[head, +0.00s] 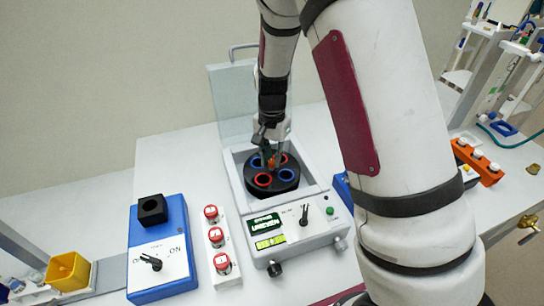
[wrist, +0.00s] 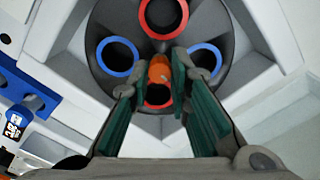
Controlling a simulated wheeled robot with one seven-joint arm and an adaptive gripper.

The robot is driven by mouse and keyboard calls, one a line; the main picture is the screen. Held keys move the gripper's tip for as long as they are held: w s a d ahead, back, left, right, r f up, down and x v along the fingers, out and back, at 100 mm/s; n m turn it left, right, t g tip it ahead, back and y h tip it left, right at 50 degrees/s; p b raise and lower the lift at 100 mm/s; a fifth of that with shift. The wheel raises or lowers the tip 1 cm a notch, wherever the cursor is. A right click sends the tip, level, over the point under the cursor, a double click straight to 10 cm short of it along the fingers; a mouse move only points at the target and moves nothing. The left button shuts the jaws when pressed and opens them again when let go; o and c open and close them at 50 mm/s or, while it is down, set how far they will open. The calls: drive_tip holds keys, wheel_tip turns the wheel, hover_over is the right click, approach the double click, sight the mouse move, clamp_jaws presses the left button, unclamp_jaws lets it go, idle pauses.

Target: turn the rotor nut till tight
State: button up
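The orange rotor nut (wrist: 159,72) is at the centre of the black rotor (head: 286,182), inside the open centrifuge (head: 312,213). In the wrist view the rotor has red-ringed and blue-ringed holes around the nut. My gripper (wrist: 160,68) reaches down over the rotor, its green-padded fingers on either side of the nut. The pads appear to be against it, with no clear gap. In the head view my gripper (head: 268,150) partly hides the nut. How tight the nut is cannot be seen.
The clear lid (head: 232,103) stands raised behind the rotor. To the left are red-capped tubes (head: 216,236) in a white rack, a blue mixer (head: 160,270) and a yellow box (head: 68,271).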

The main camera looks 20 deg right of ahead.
sight(271, 160)
drive_tip(key=o, duration=0.3)
drive_tip(key=shift+o, duration=0.2)
drive_tip(key=shift+r, duration=0.1)
wheel_tip(271, 160, up, 12)
idle(0.9)
drive_tip(key=s+r+n+t, duration=0.2)
drive_tip(key=s+r+n, duration=0.2)
drive_tip(key=s+r, duration=0.7)
drive_tip(key=s+r+n+t, duration=0.3)
drive_tip(key=s+n, duration=0.2)
drive_tip(key=s, duration=0.9)
drive_tip(key=shift+r+t, duration=0.3)
drive_tip(key=shift+r, duration=0.1)
